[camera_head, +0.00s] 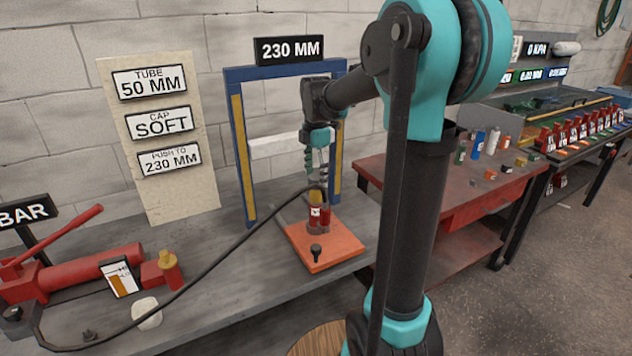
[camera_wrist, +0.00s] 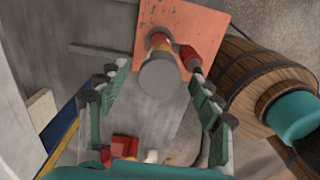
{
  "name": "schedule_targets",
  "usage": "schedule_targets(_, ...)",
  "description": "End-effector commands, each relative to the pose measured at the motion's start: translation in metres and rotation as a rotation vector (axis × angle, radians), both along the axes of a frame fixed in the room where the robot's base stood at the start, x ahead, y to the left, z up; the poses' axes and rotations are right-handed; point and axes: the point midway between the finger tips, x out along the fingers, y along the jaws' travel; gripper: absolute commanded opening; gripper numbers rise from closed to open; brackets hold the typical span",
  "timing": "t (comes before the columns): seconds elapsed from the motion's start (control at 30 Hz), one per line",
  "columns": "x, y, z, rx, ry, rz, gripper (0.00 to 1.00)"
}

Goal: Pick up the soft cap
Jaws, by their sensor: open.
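My gripper (camera_head: 318,178) points down inside the blue frame, over the orange plate (camera_head: 337,252). In the wrist view my gripper (camera_wrist: 158,74) is open, its green-padded fingers on either side of a grey round-topped piece (camera_wrist: 160,76). That piece stands above a red cylinder with a yellow collar, seen in the head view as the red cylinder (camera_head: 318,219). I cannot tell whether the fingers touch the grey piece. No object is clearly identifiable as the soft cap. A board sign (camera_head: 159,123) reads "CAP SOFT".
A black hose (camera_head: 222,252) arcs from the red hand pump (camera_head: 95,270) to the cylinder. The blue frame (camera_head: 240,150) surrounds my gripper. A red table (camera_head: 445,185) with small parts stands right. A wooden barrel (camera_wrist: 262,78) shows in the wrist view.

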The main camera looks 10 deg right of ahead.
Motion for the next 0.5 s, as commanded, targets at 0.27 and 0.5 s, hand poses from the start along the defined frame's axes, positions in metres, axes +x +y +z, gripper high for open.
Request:
schedule_targets(0.27,-0.0001,0.0002,-0.0118,0.0,0.0,0.0,0.65)
schedule_targets(0.5,0.0,0.0001,-0.0114,0.0,0.0,0.0,0.47)
